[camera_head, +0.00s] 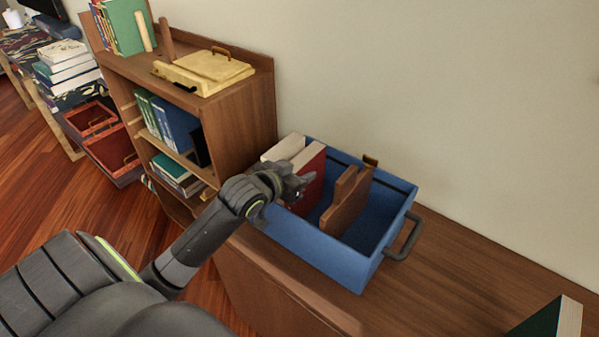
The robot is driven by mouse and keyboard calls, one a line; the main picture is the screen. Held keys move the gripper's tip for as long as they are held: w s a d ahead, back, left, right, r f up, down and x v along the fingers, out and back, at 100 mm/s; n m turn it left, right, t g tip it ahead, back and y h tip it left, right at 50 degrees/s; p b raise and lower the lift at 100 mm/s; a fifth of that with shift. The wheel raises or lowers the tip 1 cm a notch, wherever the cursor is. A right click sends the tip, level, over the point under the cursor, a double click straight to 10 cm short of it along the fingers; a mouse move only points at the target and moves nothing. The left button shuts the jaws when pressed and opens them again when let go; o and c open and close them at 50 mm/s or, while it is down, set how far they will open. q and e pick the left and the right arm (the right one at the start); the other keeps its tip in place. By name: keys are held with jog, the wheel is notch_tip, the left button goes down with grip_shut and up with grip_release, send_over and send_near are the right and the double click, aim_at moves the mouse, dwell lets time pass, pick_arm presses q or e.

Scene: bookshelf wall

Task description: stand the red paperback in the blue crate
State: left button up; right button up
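The blue crate (315,252) stands on the brown wooden surface right of the low bookcase. The red paperback (313,187) is inside its left part, upright or nearly so, with its red face toward the right. A cream block (284,147) shows directly behind and left of it; I cannot tell if this is its pages or another book. My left gripper (298,184) is at the crate's left end, over the near edge and in front of the red paperback, hiding part of it. Its fingers are too small and dark to show whether they grip. My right gripper is out of view.
A brown divider (345,203) stands in the crate, with empty room to its right. A grey handle (404,238) sticks out on the right. The bookcase (240,122) rises close behind my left arm. A dark green book (540,322) is at lower right.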

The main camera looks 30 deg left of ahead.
pick_arm(q)
jog(key=o, duration=0.3)
jog(key=shift+o, duration=0.2)
jog(key=shift+s+r+p, duration=0.35)
jog(key=shift+s+p, duration=0.1)
jog(key=shift+p, duration=0.05)
jog(key=p+v, duration=0.7)
jog(key=v, duration=0.3)
jog(key=shift+s+a+r+p, duration=0.1)
jog(key=shift+s+p, duration=0.3)
jog(key=shift+s, duration=0.15)
